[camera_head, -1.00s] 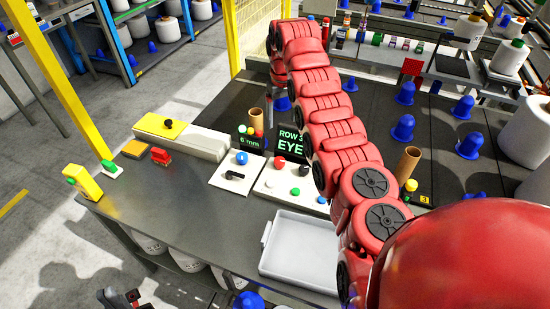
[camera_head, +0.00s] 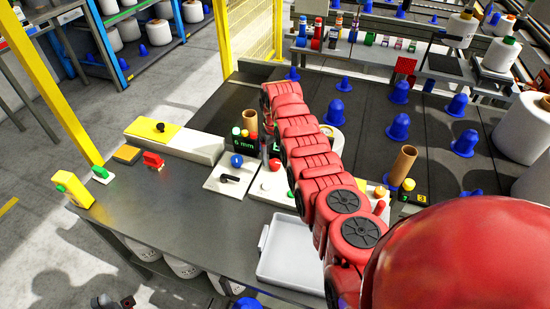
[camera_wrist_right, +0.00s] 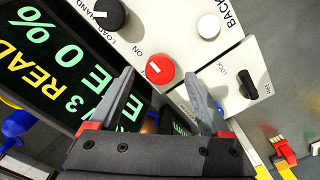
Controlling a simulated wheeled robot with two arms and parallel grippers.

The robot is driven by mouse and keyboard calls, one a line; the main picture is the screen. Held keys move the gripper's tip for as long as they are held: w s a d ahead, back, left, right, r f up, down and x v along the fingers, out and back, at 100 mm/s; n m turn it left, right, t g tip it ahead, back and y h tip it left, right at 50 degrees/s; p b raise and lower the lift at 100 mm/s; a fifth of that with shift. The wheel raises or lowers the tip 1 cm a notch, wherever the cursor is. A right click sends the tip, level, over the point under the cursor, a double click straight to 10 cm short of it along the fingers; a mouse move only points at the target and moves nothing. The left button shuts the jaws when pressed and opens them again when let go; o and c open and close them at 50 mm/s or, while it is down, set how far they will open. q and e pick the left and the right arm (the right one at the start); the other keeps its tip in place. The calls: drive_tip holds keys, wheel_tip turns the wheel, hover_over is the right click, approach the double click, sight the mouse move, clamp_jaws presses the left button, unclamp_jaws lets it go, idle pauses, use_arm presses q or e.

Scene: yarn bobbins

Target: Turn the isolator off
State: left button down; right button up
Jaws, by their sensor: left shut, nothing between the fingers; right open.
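The isolator appears to be the red round knob (camera_wrist_right: 160,69) on the white panel (camera_wrist_right: 165,25) in the right wrist view. Its white mark points to the upper left, towards the word ON. The small print beside it is partly hidden. In the head view the knob (camera_head: 274,163) shows small beside my right arm. My right gripper (camera_wrist_right: 164,80) is open, its fingertips on either side of the knob's lower part in the picture; I cannot tell whether they touch it. My left gripper (camera_head: 115,302) is shut and empty at the bottom left of the head view.
A black knob (camera_wrist_right: 103,14), a white button (camera_wrist_right: 208,27) and a black LOCK/FREE switch (camera_wrist_right: 247,82) surround the red knob. A dark display (camera_wrist_right: 55,65) stands close by. A grey tray (camera_head: 283,252) and a cardboard tube (camera_head: 402,165) stand on the table.

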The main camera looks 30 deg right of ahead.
drive_tip(key=shift+f, duration=0.95)
drive_tip(key=shift+c, duration=0.2)
clamp_jaws()
